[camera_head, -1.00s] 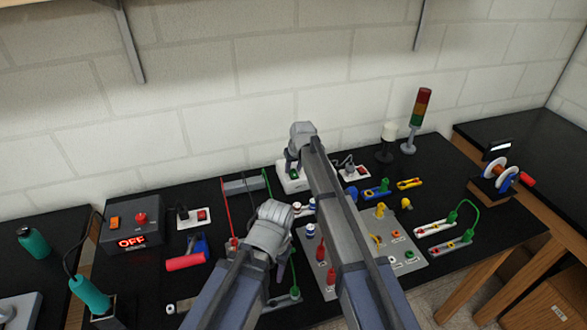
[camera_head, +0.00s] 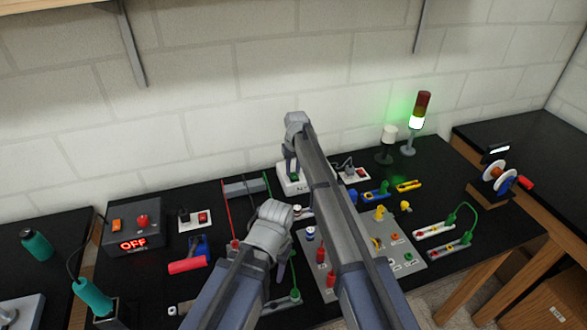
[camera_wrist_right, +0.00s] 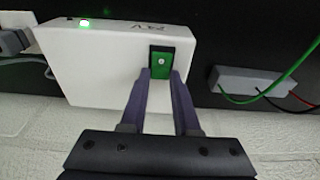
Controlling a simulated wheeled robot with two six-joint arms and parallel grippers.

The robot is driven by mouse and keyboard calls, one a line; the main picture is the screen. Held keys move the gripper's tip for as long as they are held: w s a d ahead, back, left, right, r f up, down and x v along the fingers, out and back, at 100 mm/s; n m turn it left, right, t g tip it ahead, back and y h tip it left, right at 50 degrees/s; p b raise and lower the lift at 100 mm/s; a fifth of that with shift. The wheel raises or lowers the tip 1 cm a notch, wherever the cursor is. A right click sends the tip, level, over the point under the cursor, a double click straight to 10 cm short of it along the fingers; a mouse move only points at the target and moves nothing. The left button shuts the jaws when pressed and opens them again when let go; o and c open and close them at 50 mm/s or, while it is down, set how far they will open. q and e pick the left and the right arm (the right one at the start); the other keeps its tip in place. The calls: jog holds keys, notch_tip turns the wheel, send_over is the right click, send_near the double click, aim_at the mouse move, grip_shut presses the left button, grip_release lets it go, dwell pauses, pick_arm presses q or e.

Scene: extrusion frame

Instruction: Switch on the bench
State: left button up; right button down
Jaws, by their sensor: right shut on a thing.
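A white box with a green rocker switch stands at the back of the bench, by the wall. The white box (camera_head: 285,187) is partly hidden by my right arm in the head view. In the right wrist view the fingertips of my right gripper (camera_wrist_right: 167,74) are closed on the green switch (camera_wrist_right: 161,62). A small green lamp (camera_wrist_right: 85,24) glows on the white box (camera_wrist_right: 100,65). The stack light (camera_head: 418,120) at the back right has its lowest, green segment lit. My left gripper (camera_head: 281,268) hangs over the front middle of the bench; its fingers are mostly hidden.
A dark box (camera_head: 133,228) at left shows OFF in red. A red-handled lever (camera_head: 188,265) is beside it. A grey terminal strip (camera_wrist_right: 260,82) with wires is near the right gripper.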

aim_at(294, 176)
dwell(0.4)
jog(key=c, duration=0.6)
grip_release()
jog(key=shift+c, duration=0.2)
pick_arm(q)
jog(key=shift+r, duration=0.15)
pick_arm(e)
jog(key=shift+r, duration=0.1)
pick_arm(q)
notch_tip(294, 176, up, 8)
jog(key=p, duration=0.7)
jog(key=shift+p, duration=0.4)
pick_arm(e)
notch_tip(294, 176, up, 8)
jog(key=shift+s+f, duration=0.2)
jog(key=shift+s, duration=0.15)
pick_arm(q)
jog(key=shift+f, duration=0.25)
pick_arm(e)
jog(key=shift+d, duration=0.1)
